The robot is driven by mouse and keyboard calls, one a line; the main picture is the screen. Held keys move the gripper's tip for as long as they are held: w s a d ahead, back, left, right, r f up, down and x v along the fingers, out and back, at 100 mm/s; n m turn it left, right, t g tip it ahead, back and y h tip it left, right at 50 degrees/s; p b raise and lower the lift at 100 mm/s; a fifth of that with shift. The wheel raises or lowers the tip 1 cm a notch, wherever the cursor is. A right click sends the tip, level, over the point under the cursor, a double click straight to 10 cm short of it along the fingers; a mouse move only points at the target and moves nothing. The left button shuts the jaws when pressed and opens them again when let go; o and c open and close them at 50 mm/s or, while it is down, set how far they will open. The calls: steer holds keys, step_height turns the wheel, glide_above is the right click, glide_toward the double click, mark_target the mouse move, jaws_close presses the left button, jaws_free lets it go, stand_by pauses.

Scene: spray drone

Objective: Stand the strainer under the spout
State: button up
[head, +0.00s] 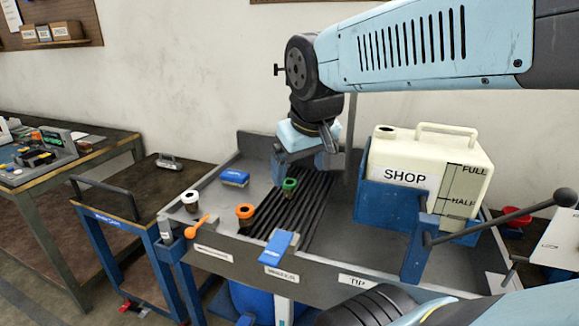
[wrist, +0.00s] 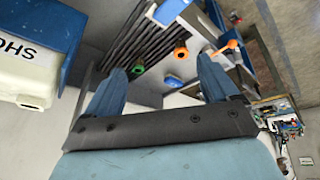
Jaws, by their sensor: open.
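Small cups with coloured rims stand in the grey tray: a green-rimmed one (head: 289,186) on the dark slats, an orange-rimmed one (head: 245,213) and a white-rimmed one (head: 190,200). I cannot tell which is the strainer. My gripper (head: 305,160) is open and empty above the back of the slats, close to the green-rimmed cup. In the wrist view, the green rim (wrist: 136,71) and orange rim (wrist: 181,52) show beyond and between my open fingers (wrist: 162,65). The cream SHOP jug (head: 405,160) sits in a blue holder at right; I cannot make out a spout clearly.
The grey tray (head: 215,253) has raised walls. A blue sponge (head: 234,178) lies at its back left, an orange spoon (head: 198,227) at its left edge, and a blue piece (head: 277,247) on its front rim. A black lever (head: 500,222) juts out at right.

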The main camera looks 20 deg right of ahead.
steer(key=shift+s+a+r+m+t+y, duration=0.1)
steer(key=shift+s+m+t+y, duration=0.1)
steer(key=shift+s, duration=0.25)
steer(key=shift+s+a+r+m+t+y, duration=0.1)
steer(key=shift+s+m+t+y, duration=0.1)
steer(key=shift+s, duration=0.2)
